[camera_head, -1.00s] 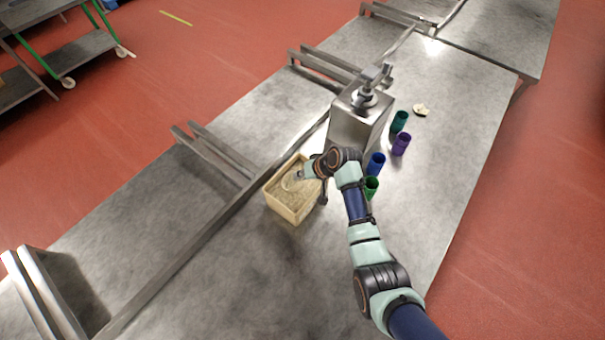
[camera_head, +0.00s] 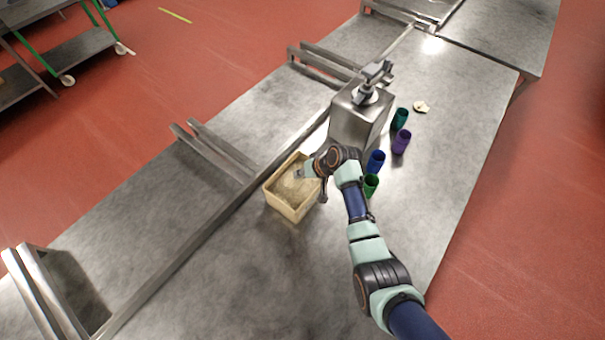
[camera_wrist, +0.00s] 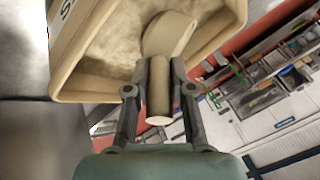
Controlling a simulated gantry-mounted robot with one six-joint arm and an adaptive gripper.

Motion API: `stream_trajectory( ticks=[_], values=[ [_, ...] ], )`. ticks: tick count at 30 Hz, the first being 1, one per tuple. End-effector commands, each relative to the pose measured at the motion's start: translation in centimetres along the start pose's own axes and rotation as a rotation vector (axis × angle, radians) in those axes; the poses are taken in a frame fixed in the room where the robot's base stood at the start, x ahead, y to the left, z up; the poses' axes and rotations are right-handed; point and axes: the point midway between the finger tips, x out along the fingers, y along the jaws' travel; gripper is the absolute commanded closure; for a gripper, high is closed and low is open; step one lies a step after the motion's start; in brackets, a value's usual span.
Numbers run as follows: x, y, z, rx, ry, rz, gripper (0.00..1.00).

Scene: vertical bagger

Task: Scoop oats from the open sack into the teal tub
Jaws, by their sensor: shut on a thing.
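The open sack (camera_head: 292,208) is a tan, box-shaped container on the steel table, with pale oats (camera_head: 289,189) inside. The sack's rim (camera_wrist: 75,98) and oats (camera_wrist: 115,45) also fill the upper wrist view. My gripper (camera_wrist: 160,88) is shut on the handle of a cream scoop (camera_wrist: 170,35). The scoop's bowl is over or in the sack's mouth; I cannot tell whether it holds oats. In the head view my arm's end covers the right side of the sack. The teal tub (camera_head: 400,118) stands upright at the back of a row of tubs.
A purple tub (camera_head: 401,141), a blue tub (camera_head: 376,161) and a green tub (camera_head: 371,184) stand right of a steel machine box (camera_head: 358,118). A small pale item (camera_head: 420,107) lies behind them. A rail (camera_head: 190,252) runs left of the sack. The front table is clear.

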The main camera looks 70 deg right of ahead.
Motion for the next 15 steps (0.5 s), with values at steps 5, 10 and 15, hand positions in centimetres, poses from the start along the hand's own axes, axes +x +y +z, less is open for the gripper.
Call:
stream_trajectory(
  ticks=[5, 10, 15],
  values=[
    [-2.4, -1.2, -1.1, 0.0, 0.001, 0.0, 1.0],
    [-4.1, -2.0, -1.9, 0.0, 0.001, 0.0, 1.0],
    [-5.8, -2.8, -2.6, 0.0, 0.001, 0.0, 1.0]
  ],
)
